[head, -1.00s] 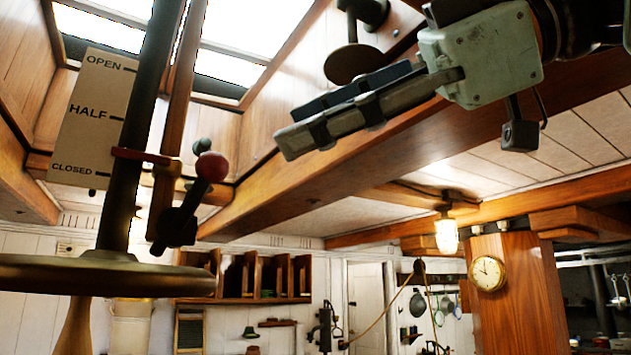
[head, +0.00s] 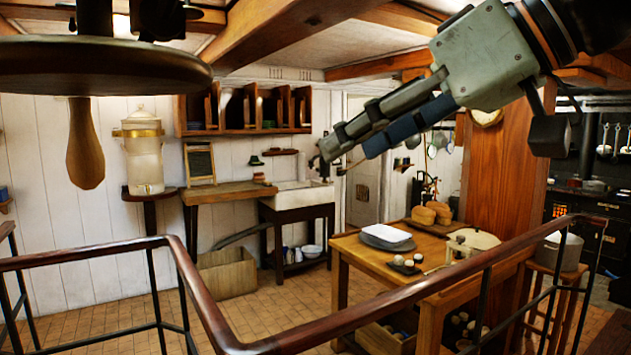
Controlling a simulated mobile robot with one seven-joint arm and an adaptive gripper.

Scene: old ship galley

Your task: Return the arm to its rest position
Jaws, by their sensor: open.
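My gripper (head: 350,152) is in the upper right of the head view, at the end of a grey-green housing. Its long dark fingers point down and to the left. They are empty, and a narrow gap shows between them. The gripper hangs in the air in front of the room, apart from the handwheel at the upper left. From this angle the fingers overlap the view of the sink's wall behind.
A large dark handwheel (head: 110,68) with a wooden handle hangs at upper left. A railing (head: 212,318) crosses the foreground. Beyond it stand a wooden table (head: 375,262) with bread and plates, a white sink (head: 298,198), a crate (head: 228,275) and a stove (head: 575,225). Overhead beams are close above.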

